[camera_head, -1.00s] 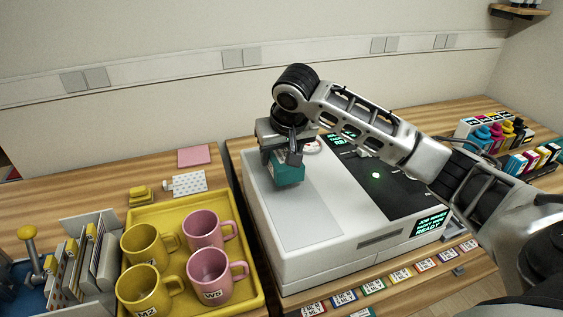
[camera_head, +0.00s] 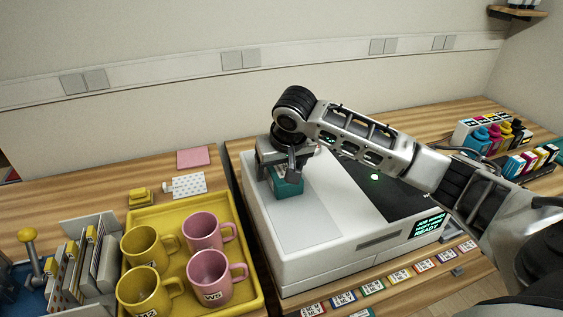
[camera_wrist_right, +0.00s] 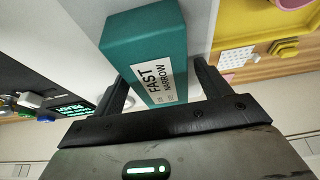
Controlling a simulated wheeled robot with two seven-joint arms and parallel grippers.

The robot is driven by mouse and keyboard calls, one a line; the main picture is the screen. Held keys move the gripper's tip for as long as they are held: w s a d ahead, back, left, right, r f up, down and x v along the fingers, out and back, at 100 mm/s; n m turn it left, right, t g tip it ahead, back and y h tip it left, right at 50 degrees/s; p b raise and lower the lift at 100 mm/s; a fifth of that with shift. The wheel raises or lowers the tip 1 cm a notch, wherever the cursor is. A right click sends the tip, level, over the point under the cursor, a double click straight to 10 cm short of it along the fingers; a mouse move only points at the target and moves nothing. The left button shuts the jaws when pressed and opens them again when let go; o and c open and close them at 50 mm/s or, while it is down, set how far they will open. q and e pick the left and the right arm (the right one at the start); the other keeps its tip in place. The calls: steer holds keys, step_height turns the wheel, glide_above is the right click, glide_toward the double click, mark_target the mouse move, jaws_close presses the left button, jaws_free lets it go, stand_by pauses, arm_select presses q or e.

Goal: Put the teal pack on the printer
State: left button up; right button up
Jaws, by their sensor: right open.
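The teal pack (camera_head: 287,187) stands on the light grey top of the white printer (camera_head: 305,222), toward its back left. In the right wrist view the teal pack (camera_wrist_right: 142,38) shows a white label reading "FAST NARROW". My right gripper (camera_head: 284,176) is right over the pack, pointing down. In the wrist view the open jaws of my right gripper (camera_wrist_right: 163,85) have one finger on each side of the pack's near end. The pack's upper part is partly hidden by the gripper in the head view. My left gripper is not in view.
A yellow tray (camera_head: 151,212) with yellow and pink mugs stands left of the printer. Ink bottles and cartridges (camera_head: 510,140) stand at the right back. Small labelled cards (camera_head: 372,287) line the table's front edge. The printer's front grey area is clear.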

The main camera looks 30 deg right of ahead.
steer(key=v, duration=1.2)
steer(key=shift+b, duration=0.3)
steer(key=shift+s+r, duration=0.1)
